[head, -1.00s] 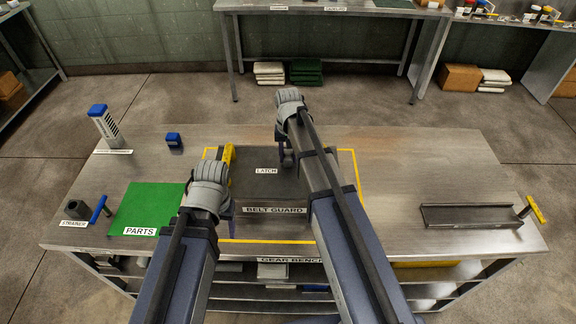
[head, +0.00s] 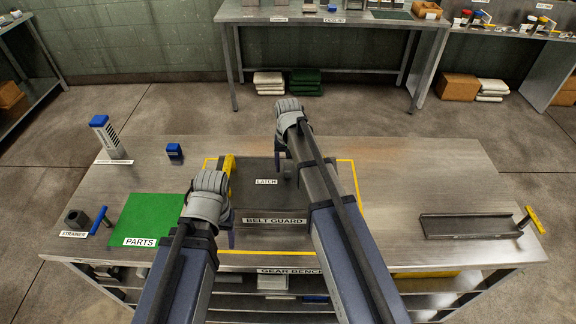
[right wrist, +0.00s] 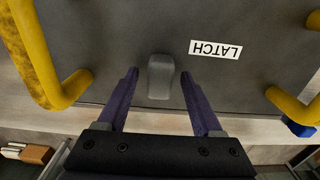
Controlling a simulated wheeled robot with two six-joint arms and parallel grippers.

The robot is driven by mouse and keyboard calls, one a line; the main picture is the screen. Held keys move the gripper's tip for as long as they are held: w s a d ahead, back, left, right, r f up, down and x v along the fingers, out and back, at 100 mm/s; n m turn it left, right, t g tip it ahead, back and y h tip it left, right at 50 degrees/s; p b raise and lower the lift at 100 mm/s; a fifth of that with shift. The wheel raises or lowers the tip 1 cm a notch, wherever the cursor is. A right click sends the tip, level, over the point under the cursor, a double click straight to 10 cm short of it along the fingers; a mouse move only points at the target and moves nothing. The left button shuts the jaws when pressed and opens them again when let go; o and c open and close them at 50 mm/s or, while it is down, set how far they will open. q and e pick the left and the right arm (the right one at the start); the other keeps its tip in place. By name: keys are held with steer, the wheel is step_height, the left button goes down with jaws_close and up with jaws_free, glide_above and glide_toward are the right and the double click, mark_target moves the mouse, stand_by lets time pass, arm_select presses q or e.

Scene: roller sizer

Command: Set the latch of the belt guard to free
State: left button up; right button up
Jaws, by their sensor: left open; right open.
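The belt guard (head: 262,205) is a dark grey box on the bench inside a yellow outline, with a BELT GUARD label on its front edge. Its latch (right wrist: 160,77) is a small grey knob beside the LATCH label (right wrist: 216,49). In the right wrist view my right gripper (right wrist: 158,75) is open, with one finger on each side of the latch and gaps between. In the head view my right gripper (head: 281,155) is over the guard's far part, partly hidden by its arm. My left gripper (head: 228,228) is open and empty near the guard's front left corner, mostly hidden by its wrist.
Yellow handles (right wrist: 40,50) stand on the guard at both sides of the right wrist view. A green PARTS mat (head: 145,215) lies left of the guard. A grey channel tray (head: 470,225) lies at the right. The bench between is clear.

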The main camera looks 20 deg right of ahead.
mark_target(288, 166)
step_height(288, 166, up, 7)
steer(key=p, duration=0.6)
steer(key=shift+r+p, duration=0.15)
steer(key=shift+p, duration=0.2)
arm_select(q)
step_height(288, 166, up, 7)
